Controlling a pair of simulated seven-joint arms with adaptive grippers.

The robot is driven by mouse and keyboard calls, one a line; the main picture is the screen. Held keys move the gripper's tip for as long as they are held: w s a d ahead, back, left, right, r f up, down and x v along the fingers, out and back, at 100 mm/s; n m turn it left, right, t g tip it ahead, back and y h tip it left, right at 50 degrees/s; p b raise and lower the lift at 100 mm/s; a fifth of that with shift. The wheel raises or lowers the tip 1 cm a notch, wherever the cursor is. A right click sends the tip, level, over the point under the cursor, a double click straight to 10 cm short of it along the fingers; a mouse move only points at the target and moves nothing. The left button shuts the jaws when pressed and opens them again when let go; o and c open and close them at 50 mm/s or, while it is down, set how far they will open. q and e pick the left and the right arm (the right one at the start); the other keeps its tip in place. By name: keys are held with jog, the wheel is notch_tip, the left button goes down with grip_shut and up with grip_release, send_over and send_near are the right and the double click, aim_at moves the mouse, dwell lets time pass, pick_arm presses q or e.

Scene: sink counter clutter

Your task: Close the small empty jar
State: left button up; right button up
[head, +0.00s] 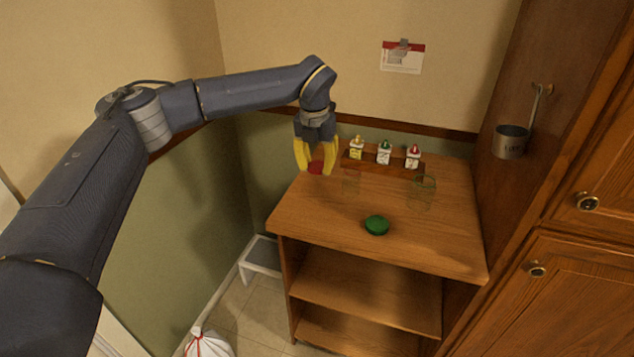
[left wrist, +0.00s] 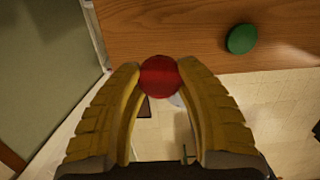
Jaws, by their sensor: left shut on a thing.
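My left gripper (head: 316,165) is shut on a round red lid (head: 315,168). The lid also shows between the yellow fingertips in the left wrist view (left wrist: 160,77). The gripper holds it in the air by the left back part of the wooden counter. A small clear glass jar (head: 351,183) stands on the counter just right of the gripper and looks empty. A larger clear glass jar (head: 423,190) stands farther right. A green lid (head: 377,225) lies near the front middle of the counter; it also shows at the upper right in the left wrist view (left wrist: 241,39). My right gripper is not in view.
A wooden rack (head: 398,168) with several small bottles stands at the back of the counter (head: 440,240). A metal cup (head: 510,142) hangs on the cabinet side at the right. The counter's front corners are clear.

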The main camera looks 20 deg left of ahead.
aim_at(318, 164)
pick_arm(q)
jog(key=shift+r, duration=2.05)
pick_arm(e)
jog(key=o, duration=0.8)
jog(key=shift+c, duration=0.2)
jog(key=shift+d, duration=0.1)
